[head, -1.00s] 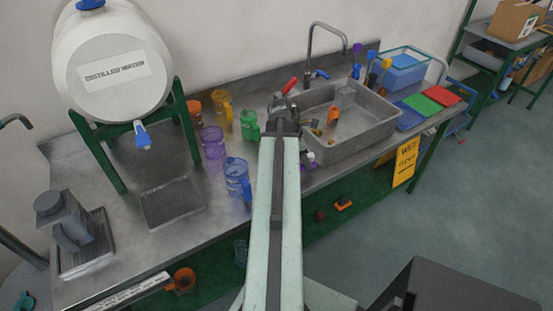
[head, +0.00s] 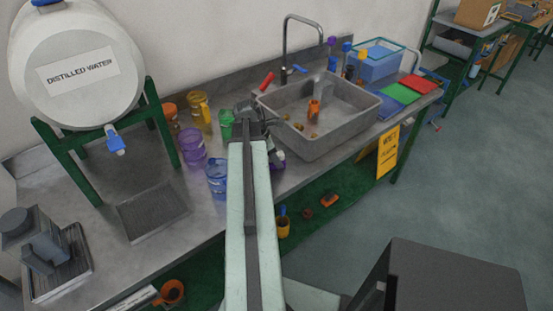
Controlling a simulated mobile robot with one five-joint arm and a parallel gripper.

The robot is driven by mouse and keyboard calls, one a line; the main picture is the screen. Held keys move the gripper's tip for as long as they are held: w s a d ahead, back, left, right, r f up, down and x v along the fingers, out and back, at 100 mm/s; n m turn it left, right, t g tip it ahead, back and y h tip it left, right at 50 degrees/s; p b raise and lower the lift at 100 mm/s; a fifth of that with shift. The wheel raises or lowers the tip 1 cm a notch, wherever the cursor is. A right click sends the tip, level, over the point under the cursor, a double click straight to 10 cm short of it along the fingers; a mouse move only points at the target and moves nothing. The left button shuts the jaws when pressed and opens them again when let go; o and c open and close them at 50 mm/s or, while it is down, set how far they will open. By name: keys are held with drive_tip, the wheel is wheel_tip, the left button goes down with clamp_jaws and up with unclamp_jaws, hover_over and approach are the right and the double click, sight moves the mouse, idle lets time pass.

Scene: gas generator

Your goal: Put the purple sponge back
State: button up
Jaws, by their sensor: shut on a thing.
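My gripper (head: 252,108) is at the far end of my pale green arm, at the left rim of the sink (head: 320,155). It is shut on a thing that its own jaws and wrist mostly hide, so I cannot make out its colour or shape. I cannot clearly identify a purple sponge anywhere. A small white and purple item (head: 278,159) shows just right of my arm, below the sink's near-left corner; what it is I cannot tell. Flat red (head: 418,83), green (head: 401,93) and blue (head: 385,106) pieces lie right of the sink.
A faucet (head: 285,45) rises behind the sink. A blue bin (head: 374,64) and upright brushes stand at the back right. A yellow sign (head: 388,151) hangs in front.

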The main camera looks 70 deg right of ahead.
drive_tip(key=o, duration=1.2)
drive_tip(key=shift+r+p, duration=0.5)
drive_tip(key=shift+p, duration=0.15)
drive_tip(key=p+v, duration=1)
drive_tip(key=v, duration=0.1)
drive_tip(key=shift+w+r, duration=0.1)
drive_tip(key=shift+w, duration=0.05)
